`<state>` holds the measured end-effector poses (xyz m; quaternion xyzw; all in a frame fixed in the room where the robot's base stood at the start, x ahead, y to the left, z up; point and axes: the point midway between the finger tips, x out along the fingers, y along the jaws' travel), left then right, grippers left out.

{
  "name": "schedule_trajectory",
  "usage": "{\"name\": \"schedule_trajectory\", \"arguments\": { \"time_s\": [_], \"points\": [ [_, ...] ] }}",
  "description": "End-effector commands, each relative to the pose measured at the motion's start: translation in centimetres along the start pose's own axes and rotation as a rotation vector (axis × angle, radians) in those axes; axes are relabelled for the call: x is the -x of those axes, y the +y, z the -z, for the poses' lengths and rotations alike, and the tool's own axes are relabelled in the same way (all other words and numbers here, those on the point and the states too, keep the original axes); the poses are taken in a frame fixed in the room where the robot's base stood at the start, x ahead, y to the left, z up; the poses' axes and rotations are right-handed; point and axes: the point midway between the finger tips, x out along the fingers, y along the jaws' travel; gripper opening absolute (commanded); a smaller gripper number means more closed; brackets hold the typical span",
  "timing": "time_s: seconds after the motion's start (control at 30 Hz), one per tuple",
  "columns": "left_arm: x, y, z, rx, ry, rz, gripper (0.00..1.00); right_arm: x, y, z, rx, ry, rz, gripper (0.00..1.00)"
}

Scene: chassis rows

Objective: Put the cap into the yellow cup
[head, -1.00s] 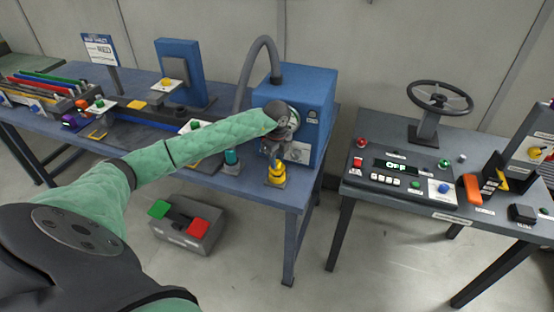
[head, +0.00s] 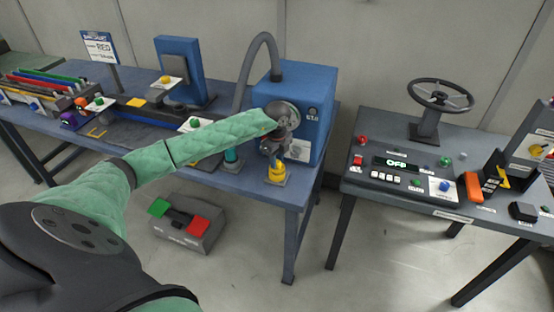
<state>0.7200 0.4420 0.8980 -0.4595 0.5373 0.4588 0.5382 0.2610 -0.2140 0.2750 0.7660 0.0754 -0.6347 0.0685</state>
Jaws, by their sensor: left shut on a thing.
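The yellow cup (head: 277,174) stands on a small base at the front right of the blue table. My left gripper (head: 275,157) comes in from the left, directly above the yellow cup and very close to its rim. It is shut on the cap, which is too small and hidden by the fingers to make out. I cannot tell whether the cap touches the cup. My right gripper is not in view.
A blue machine box (head: 315,92) with a grey hose (head: 247,70) stands right behind the gripper. A control table with a steering wheel (head: 440,96) is to the right, across a gap. A pedal box (head: 187,225) lies on the floor.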

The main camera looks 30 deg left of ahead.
Motion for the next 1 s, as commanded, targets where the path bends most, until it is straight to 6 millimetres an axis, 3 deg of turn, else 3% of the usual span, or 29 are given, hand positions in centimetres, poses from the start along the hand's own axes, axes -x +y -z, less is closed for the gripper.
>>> {"name": "schedule_trajectory", "arguments": {
  "time_s": [0.93, 0.97, 1.0],
  "points": [
    [-1.7, 0.0, 0.0, 0.000, 0.000, -0.001, 0.04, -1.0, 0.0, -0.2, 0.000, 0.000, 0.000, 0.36],
    [-1.7, 0.0, 0.0, 0.000, 0.000, -0.001, 0.32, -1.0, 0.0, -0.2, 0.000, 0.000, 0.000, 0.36],
    [-1.7, 0.0, 0.0, 0.000, 0.000, -0.001, 0.40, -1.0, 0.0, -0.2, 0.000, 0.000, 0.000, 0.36]
  ]
}}
